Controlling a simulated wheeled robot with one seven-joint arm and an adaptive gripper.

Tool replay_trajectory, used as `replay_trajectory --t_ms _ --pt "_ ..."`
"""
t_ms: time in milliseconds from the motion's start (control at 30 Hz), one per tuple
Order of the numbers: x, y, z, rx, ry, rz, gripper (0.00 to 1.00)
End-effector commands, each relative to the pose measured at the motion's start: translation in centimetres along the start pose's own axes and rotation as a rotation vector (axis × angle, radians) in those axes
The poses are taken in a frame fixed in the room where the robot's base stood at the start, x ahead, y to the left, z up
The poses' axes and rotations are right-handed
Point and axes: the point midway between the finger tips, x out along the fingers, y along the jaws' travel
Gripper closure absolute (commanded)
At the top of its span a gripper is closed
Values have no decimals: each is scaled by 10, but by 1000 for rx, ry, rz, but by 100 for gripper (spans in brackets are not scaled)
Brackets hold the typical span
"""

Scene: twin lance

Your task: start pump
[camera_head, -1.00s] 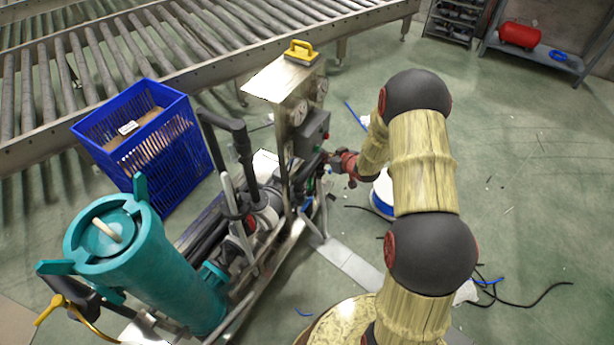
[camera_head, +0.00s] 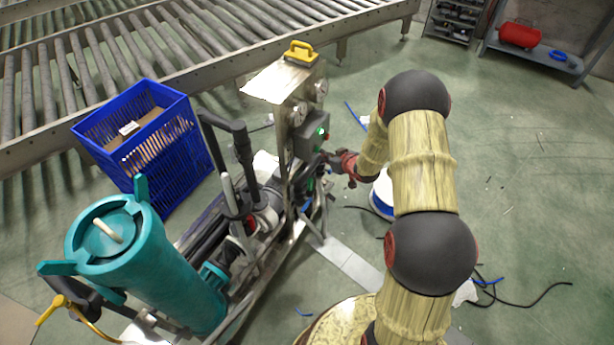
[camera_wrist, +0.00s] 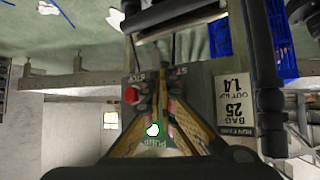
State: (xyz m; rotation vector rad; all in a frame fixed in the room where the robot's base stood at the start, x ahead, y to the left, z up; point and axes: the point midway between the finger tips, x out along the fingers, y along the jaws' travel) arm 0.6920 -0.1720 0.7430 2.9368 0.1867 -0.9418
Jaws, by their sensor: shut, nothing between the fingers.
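The pump skid's grey control box (camera_head: 309,134) is mounted on the upright metal panel. A green lamp (camera_head: 321,131) is lit on it, with a red button (camera_head: 326,137) beside it. In the wrist view, the upside-down box face (camera_wrist: 190,76) shows the red stop button (camera_wrist: 131,95) and the lit green lamp (camera_wrist: 152,130) by a "PUMP" label. My gripper (camera_head: 331,158) is shut and empty close to the box; its fingers (camera_wrist: 164,90) converge in front of the start side. The start button is hidden behind them, so contact cannot be told.
A teal filter housing (camera_head: 155,260) and pipes stand on the skid. A blue crate (camera_head: 180,155) and a roller conveyor (camera_head: 130,55) are behind. Black cables (camera_head: 520,300) lie on the floor. Open floor is at right.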

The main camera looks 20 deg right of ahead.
Motion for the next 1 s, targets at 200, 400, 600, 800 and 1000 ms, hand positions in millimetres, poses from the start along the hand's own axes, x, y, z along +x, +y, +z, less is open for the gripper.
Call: replay_trajectory --t_ms 200,400,600,800,1000 --pt "0 0 1 0 -1 0 100" --pt "-11 8 7 3 -1 2 100" --pt "-23 18 16 3 0 2 100" --pt "-36 26 26 2 -2 2 100" --pt "-42 31 30 1 0 1 100"
